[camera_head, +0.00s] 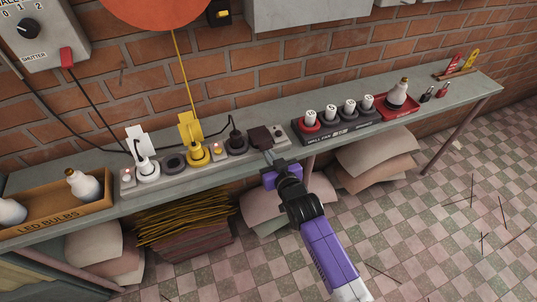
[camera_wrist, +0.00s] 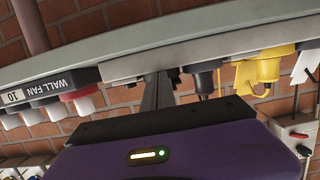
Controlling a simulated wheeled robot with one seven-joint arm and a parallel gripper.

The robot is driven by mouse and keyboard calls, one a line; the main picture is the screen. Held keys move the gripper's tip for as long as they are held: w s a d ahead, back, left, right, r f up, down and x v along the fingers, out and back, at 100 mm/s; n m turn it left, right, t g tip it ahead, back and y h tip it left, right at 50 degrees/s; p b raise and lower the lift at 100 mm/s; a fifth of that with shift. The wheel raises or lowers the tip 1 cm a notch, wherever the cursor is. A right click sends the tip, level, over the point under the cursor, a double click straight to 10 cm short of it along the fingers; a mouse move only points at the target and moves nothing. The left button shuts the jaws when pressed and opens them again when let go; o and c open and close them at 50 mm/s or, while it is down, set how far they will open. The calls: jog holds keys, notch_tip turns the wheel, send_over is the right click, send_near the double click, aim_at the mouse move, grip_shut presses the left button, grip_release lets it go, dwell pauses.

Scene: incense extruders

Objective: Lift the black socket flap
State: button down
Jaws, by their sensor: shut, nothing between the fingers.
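The black socket flap (camera_head: 261,137) is a dark square at the right part of the grey power strip (camera_head: 170,186) on the shelf. Its face shows to the head view and it looks tilted; how far it is open I cannot tell. My gripper (camera_head: 268,155) is shut and empty, its tips at the flap's lower front edge. Whether they touch it is unclear. In the wrist view the closed fingers (camera_wrist: 158,92) reach up to the strip's edge (camera_wrist: 135,62), and the flap is mostly hidden behind them.
Left of the flap on the strip are a black plug (camera_head: 237,141), a yellow plug (camera_head: 195,152) and a white plug (camera_head: 147,168). An LED bulb box (camera_head: 60,216) is at the left.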

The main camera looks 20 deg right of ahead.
aim_at(263, 142)
jog(key=shift+r+p, duration=1.1)
jog(key=shift+r, duration=0.45)
jog(key=shift+w+r, duration=0.1)
jog(key=shift+w+r+p, duration=0.35)
jog(key=shift+r+p, duration=0.15)
jog(key=shift+r, duration=0.3)
jog(key=shift+w+r+p, duration=0.3)
jog(key=shift+r+p, duration=0.15)
jog(key=shift+r, duration=0.35)
jog(key=shift+w, duration=0.1)
jog(key=shift+w+r, duration=0.4)
jog(key=shift+r, duration=0.05)
jog(key=shift+w+r, duration=0.85)
jog(key=shift+w, duration=0.05)
